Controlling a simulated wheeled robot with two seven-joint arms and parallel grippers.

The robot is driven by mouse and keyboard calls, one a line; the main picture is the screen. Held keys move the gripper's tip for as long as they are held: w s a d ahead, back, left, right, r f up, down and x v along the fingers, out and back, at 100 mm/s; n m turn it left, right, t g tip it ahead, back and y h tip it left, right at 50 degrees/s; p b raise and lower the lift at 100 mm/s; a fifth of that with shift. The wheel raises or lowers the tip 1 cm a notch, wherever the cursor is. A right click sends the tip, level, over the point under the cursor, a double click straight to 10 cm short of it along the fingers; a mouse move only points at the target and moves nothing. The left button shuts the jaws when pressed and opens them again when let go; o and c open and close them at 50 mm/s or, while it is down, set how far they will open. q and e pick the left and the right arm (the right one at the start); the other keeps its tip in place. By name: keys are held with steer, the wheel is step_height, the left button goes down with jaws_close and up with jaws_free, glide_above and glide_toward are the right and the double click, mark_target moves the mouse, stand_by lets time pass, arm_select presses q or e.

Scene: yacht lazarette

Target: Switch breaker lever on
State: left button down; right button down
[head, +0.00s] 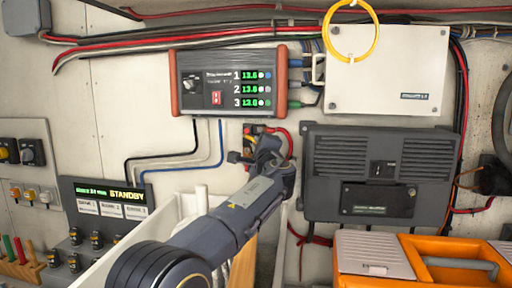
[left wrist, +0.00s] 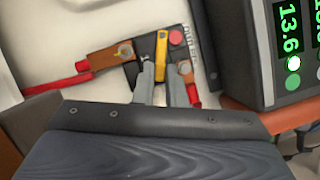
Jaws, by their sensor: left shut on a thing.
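The breaker (left wrist: 133,73) is a small black block with copper-coloured terminals, red cables and a red button (left wrist: 175,38), mounted on the pale wall. Its yellow lever (left wrist: 161,55) stands out between my fingertips in the left wrist view. In the head view the breaker (head: 252,128) shows below the charger display, partly hidden behind my left gripper (head: 256,148). In the left wrist view the left gripper (left wrist: 161,74) is shut on the yellow lever, one grey finger on each side. My right gripper is in neither view.
Just above the breaker is a panel (head: 228,82) with green readouts. A dark vented box (head: 365,170) is close on the right, above an orange case (head: 425,270). A STANDBY panel (head: 103,198) is at left. Cables run around the breaker.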

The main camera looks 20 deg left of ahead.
arm_select(q)
steer(key=shift+d+r+n+g+h+p, duration=0.15)
steer(key=shift+r+n+g+p, duration=0.25)
steer(key=shift+n, duration=0.65)
steer(key=shift+d+r+n+g+h+p, duration=0.1)
steer(key=shift+r+n+g+h+p, duration=0.3)
steer(key=shift+n, duration=0.65)
steer(key=shift+r, duration=0.1)
steer(key=c, duration=1.5)
jaws_free()
steer(key=shift+a, duration=0.1)
steer(key=b+v, duration=0.4)
steer(key=v, duration=0.3)
steer(key=shift+s+d, duration=0.25)
steer(key=shift+d, duration=0.05)
